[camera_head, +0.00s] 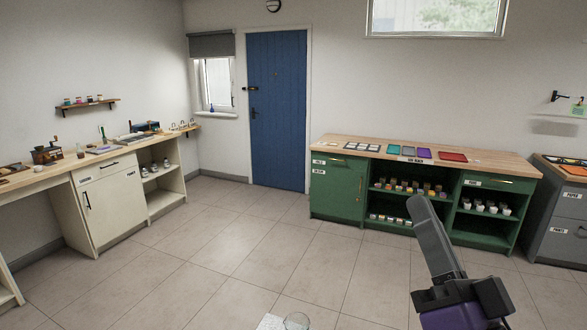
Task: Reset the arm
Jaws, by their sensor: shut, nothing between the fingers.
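My gripper (428,222) is in the lower right of the head view, on the end of my arm with its purple and black housing below. Its grey fingers point up and slightly left and lie together, shut and empty. It shows in front of the green cabinet's right part and hides some of the lower shelf there. It appears to touch nothing. The rest of my arm is out of view below.
A green cabinet (338,195) with a wooden top stands by the back wall; a grey cabinet (556,219) is right of it. A cream workbench (113,211) lines the left wall. A blue door (276,110) is shut. The tiled floor (222,245) between is open.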

